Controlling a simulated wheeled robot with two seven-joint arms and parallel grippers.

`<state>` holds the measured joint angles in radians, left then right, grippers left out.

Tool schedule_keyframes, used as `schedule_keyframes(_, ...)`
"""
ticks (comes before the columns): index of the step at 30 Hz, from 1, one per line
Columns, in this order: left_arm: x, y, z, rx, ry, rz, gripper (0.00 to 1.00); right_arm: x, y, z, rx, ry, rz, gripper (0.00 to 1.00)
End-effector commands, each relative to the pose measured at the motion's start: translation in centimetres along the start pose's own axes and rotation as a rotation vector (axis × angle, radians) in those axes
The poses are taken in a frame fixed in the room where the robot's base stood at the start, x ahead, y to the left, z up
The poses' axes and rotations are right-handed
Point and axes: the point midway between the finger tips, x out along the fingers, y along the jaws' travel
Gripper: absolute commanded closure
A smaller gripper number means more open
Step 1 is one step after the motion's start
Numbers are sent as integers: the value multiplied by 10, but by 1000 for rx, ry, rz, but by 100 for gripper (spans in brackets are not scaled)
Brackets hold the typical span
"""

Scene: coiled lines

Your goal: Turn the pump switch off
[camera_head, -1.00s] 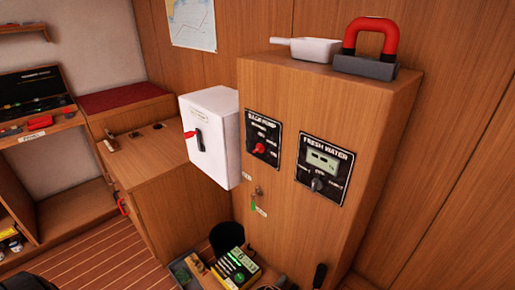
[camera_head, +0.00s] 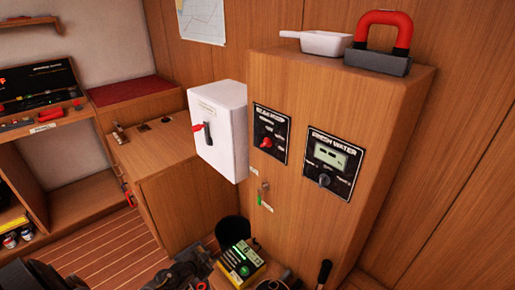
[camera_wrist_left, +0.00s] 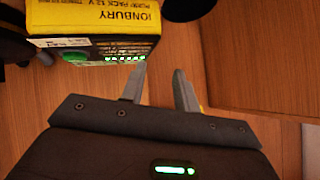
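The pump panel (camera_head: 271,133) is a black plate on the front of the wooden cabinet, with lettering that seems to end in PUMP. Its red rotary knob (camera_head: 267,143) is uncovered; its exact setting is too small to tell. My left gripper (camera_wrist_left: 160,72) is open and empty in the left wrist view, its two fingers apart. In the head view the left arm (camera_head: 190,270) is low at the bottom, well below the panel and left of the pump pack (camera_head: 240,262). No gripper touches the knob. My right gripper is not in view.
A white switch box (camera_head: 219,130) with a red-tipped lever juts out left of the panel. The fresh water panel (camera_head: 333,163) is to the right. A key with a green tag (camera_head: 264,198) hangs below. A black bin (camera_head: 233,229) and black upright handle (camera_head: 323,272) stand low down.

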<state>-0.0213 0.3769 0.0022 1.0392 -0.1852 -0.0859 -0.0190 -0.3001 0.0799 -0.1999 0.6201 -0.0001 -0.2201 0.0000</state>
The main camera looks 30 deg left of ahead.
Motion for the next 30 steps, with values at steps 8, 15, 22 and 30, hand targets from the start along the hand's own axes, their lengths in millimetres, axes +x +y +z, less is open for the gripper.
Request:
schedule_keyframes(8, -55, -109, -250, 213, 555, -53, 69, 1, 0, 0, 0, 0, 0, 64)
schedule_keyframes(15, -163, -113, -387, 451, 963, -15, 69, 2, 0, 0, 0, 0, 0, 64)
schedule_keyframes(22, -207, -79, -413, 538, 1138, 64, 69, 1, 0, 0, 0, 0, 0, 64)
schedule_keyframes(30, -205, -77, -422, 539, 1145, 60, 69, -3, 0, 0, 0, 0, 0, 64)
